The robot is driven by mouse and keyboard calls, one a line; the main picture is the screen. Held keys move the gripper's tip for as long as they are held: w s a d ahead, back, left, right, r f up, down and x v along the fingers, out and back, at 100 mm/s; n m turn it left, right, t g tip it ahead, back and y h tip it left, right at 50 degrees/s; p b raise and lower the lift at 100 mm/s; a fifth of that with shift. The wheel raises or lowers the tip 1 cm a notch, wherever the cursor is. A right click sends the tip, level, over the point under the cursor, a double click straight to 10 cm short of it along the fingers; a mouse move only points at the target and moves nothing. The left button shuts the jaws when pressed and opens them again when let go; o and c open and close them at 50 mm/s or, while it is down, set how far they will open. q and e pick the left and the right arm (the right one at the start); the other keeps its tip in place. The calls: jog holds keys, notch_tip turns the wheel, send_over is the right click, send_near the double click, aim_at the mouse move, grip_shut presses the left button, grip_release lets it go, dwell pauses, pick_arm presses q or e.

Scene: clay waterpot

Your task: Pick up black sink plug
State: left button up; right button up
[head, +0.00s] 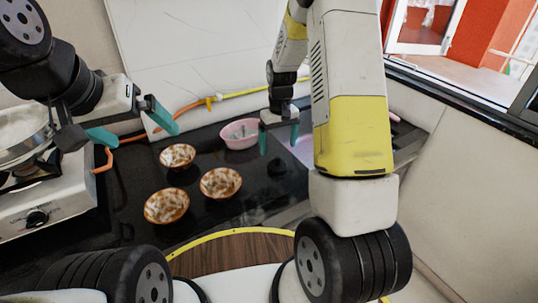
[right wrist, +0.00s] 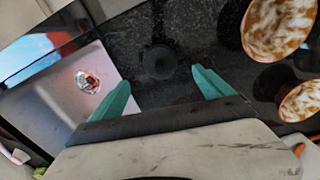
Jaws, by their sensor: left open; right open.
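The black sink plug (right wrist: 158,61) is a dark round piece lying on the glossy black countertop. In the head view it is a faint dark shape (head: 277,168), hard to pick out from the counter. My right gripper (head: 279,140) is open and empty above the counter near the plug. In the right wrist view the plug shows just beyond and between the teal fingertips (right wrist: 161,77), not touching them. My left gripper (head: 136,127) is open and empty at the left, near the stove.
Three brown-and-white bowls (head: 220,183) stand left of the plug. A pink bowl (head: 239,134) stands behind them. A sink basin with a drain (right wrist: 62,97) lies beside the plug. A stove (head: 50,204) with a metal pan (head: 22,132) stands at the left.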

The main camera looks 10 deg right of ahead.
aim_at(278, 158)
jog(key=f, duration=0.6)
jog(key=shift+s+f, duration=0.25)
jog(key=shift+s, duration=0.05)
jog(key=shift+w+f, duration=0.1)
jog(key=shift+f, duration=0.3)
jog(key=c, duration=1.5)
jog(key=shift+r, duration=0.1)
